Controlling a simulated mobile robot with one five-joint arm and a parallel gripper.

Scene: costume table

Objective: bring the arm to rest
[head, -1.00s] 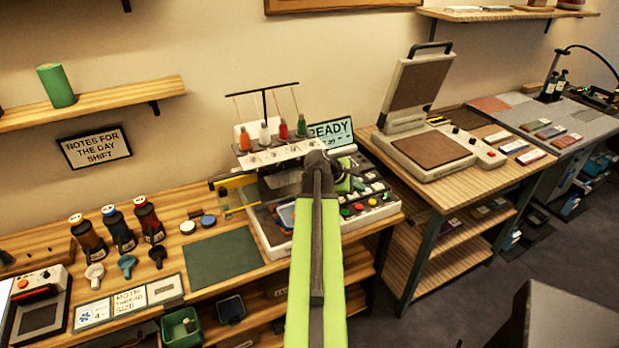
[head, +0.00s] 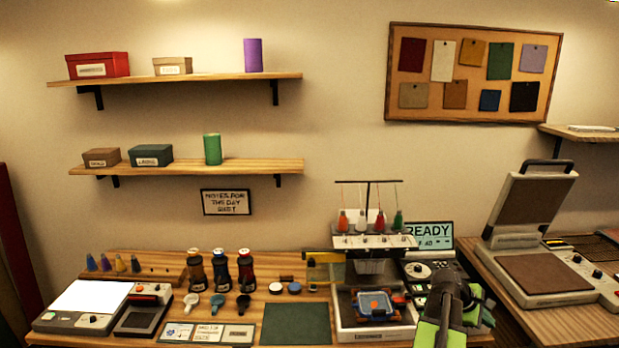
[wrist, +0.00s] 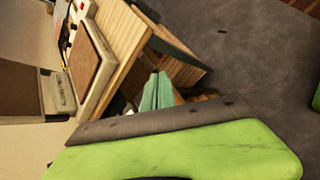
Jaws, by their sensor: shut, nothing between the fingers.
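My arm (head: 438,318) rises from the bottom of the head view, right of centre, with a green link and a dark joint. It stands in front of the right side of the embroidery machine (head: 375,331) and hides part of it. In the wrist view my gripper (wrist: 158,78) shows as two pale teal fingers close together, shut and empty. The heat press table (wrist: 120,68) lies behind them. My green link and a dark bar fill the lower part of that view. In the head view the fingers cannot be made out behind the arm.
The workbench (head: 245,300) carries bottles, a dark green mat (head: 296,324) and small cards. A heat press (head: 545,275) stands to the right. Two wall shelves (head: 190,166) hold boxes and spools. Open floor (wrist: 235,65) shows in the wrist view.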

